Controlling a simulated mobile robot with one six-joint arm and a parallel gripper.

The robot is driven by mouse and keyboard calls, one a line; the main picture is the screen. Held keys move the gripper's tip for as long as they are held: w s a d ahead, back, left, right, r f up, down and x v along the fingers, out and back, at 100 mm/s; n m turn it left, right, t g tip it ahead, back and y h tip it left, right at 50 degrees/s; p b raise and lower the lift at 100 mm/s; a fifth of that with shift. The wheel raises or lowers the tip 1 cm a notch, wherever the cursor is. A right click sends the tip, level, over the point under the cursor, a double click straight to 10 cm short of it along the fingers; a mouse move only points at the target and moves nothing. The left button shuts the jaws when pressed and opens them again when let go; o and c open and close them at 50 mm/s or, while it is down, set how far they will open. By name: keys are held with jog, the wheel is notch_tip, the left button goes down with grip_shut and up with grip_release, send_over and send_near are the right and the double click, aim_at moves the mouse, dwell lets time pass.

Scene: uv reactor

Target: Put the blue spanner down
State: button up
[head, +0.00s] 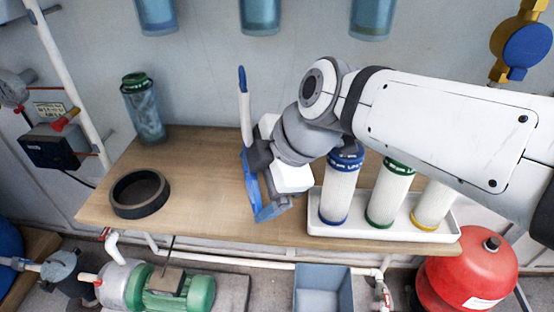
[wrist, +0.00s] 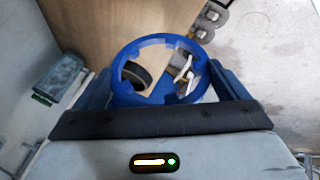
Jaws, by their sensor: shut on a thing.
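The blue spanner is a ring with notches on its inner edge (wrist: 120,92). In the wrist view it sits between the two fingers of my gripper (wrist: 162,78), which is shut on it. In the head view my gripper (head: 262,182) is over the middle of the wooden bench (head: 205,150), left of the white tray. The spanner's ring is hard to separate from the blue parts there. A white rod with a blue tip (head: 244,100) stands up beside the gripper; I cannot tell whether it is the spanner's handle. The gap to the bench is unclear.
A black ring (head: 118,203) lies on the bench at left, with a green-capped canister (head: 143,110) behind it. The white tray (head: 385,233) holds three white cartridges on the right. Clear housings (head: 260,15) hang above. Bare bench lies between the black ring and my gripper.

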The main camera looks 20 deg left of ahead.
jog(key=w+a, duration=0.3)
jog(key=w, duration=0.7)
jog(key=w+a, duration=0.3)
jog(key=w, duration=0.7)
notch_tip(320, 180, down, 7)
jog(key=shift+s+b, duration=0.1)
jog(key=shift+b, duration=0.75)
jog(key=shift+d, duration=0.1)
jog(key=shift+f+b, duration=0.2)
jog(key=shift+b, duration=0.1)
jog(key=o, duration=0.7)
jog(key=shift+r, duration=0.1)
jog(key=shift+c, duration=0.2)
jog(key=shift+r, duration=0.1)
